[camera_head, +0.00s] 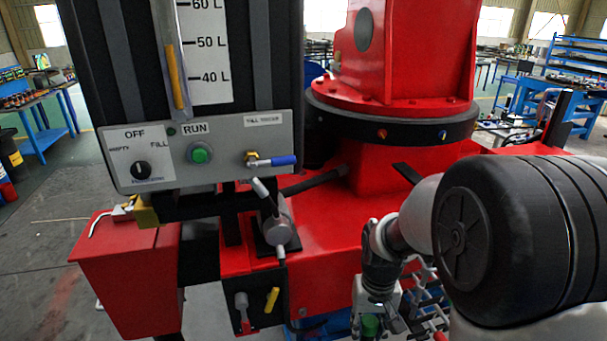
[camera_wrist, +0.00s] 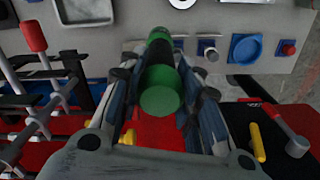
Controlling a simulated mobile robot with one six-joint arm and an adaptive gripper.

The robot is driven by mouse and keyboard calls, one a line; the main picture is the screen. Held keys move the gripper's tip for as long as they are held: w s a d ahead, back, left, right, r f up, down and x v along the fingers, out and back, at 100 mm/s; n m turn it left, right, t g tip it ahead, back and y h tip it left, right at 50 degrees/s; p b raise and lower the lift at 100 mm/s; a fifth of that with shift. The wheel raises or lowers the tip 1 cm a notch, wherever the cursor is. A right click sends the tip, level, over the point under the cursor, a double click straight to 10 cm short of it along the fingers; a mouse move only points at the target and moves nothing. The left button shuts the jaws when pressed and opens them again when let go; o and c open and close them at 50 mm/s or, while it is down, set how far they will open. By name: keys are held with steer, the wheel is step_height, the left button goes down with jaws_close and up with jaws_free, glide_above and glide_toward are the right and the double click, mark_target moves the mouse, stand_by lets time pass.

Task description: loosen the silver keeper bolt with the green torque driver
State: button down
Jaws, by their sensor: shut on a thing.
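The green torque driver (camera_wrist: 160,98) is between the fingers of my gripper (camera_wrist: 162,112) in the wrist view. Its broad green end faces the camera, and a black band and another green part lie beyond. My gripper is shut on it. In the head view my gripper (camera_head: 374,312) is low, right of centre, over the crane's red deck side, with a bit of the green driver (camera_head: 371,326) showing at the bottom edge. I cannot pick out the silver keeper bolt for certain in either view. The driver's tip is hidden.
A grey control panel (camera_head: 205,150) with a green RUN button (camera_head: 200,154) stands at left. A lever (camera_head: 273,222) rises from the red deck. The red crane turret (camera_head: 400,60) stands behind. In the wrist view, a red-handled rack (camera_wrist: 35,38) is at left and a yellow handle (camera_wrist: 257,142) at right.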

step_height(320, 180, down, 6)
steer(key=b, duration=0.3)
steer(key=shift+w+r, duration=0.15)
steer(key=shift+r, duration=0.1)
step_height(320, 180, up, 7)
steer(key=p, duration=0.4)
steer(key=shift+f+b, duration=2.2)
steer(key=shift+f, duration=1.45)
steer(key=shift+d, duration=0.1)
